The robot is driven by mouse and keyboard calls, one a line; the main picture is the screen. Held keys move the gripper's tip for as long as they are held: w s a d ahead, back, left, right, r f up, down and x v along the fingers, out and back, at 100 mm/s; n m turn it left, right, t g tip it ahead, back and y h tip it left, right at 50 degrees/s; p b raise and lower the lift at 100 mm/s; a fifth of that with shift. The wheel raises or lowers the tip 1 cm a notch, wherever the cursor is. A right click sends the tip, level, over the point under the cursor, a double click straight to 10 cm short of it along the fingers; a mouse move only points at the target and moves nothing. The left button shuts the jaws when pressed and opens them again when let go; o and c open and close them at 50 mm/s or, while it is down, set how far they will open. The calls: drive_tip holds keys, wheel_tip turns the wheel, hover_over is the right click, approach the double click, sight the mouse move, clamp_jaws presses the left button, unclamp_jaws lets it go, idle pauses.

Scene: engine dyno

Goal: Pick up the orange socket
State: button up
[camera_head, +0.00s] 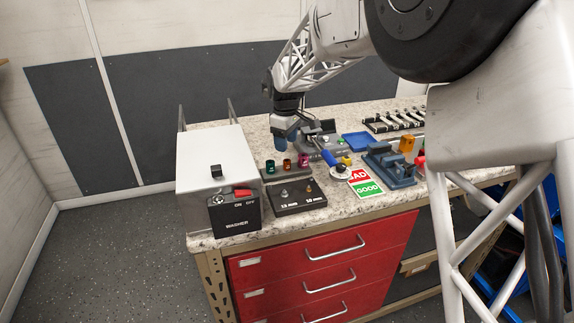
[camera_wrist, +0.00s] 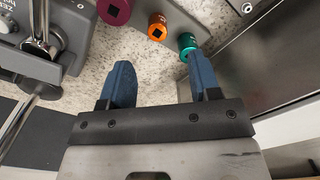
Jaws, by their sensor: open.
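The orange socket (camera_wrist: 157,27) shows near the top middle of the wrist view, with a square hole facing the camera. It stands between a purple socket (camera_wrist: 114,10) and a teal socket (camera_wrist: 188,44). In the head view the orange socket (camera_head: 287,164) is the middle one of a row on a grey rack. My gripper (camera_wrist: 160,80) is open with blue fingers, and nothing is between them. The orange socket lies beyond the fingertips, apart from them. In the head view my gripper (camera_head: 287,143) hangs just behind the sockets, above the counter.
The white washer box (camera_head: 208,160) stands left of the sockets. A dark block with posts (camera_head: 290,195) is in front of them. A tool with a blue handle (camera_head: 333,160) and a grey fixture lie close on the right. Red and green cards (camera_head: 367,188) lie farther right.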

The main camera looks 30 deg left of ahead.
sight(287, 160)
drive_tip(key=shift+f, duration=1.3)
drive_tip(key=shift+f, duration=0.1)
drive_tip(key=shift+w+d+f, duration=0.1)
drive_tip(key=shift+w+f, duration=0.05)
drive_tip(key=shift+f, duration=2.35)
drive_tip(key=shift+c, duration=0.3)
drive_tip(key=c, duration=0.9)
drive_tip(key=shift+r, duration=0.15)
